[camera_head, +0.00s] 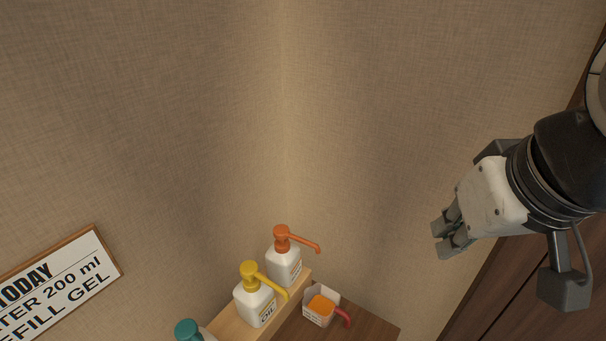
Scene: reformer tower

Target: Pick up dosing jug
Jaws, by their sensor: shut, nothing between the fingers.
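A small white square-sided cup (313,315) with an orange inside and a red handle pointing to the lower right stands on a dark wooden surface at the bottom middle; it looks like the dosing jug. Lettering on its side is too small to read. My gripper (442,240) is at the right, up and to the right of the jug and well apart from it. Its fingers are together, point left, and hold nothing.
White pump bottles with an orange pump (285,266) and a yellow pump (255,301) stand on a light wooden ledge (223,318) left of the jug. A teal pump top (187,330) is cut off below. A framed sign (60,290) hangs left. Walls meet behind in a corner.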

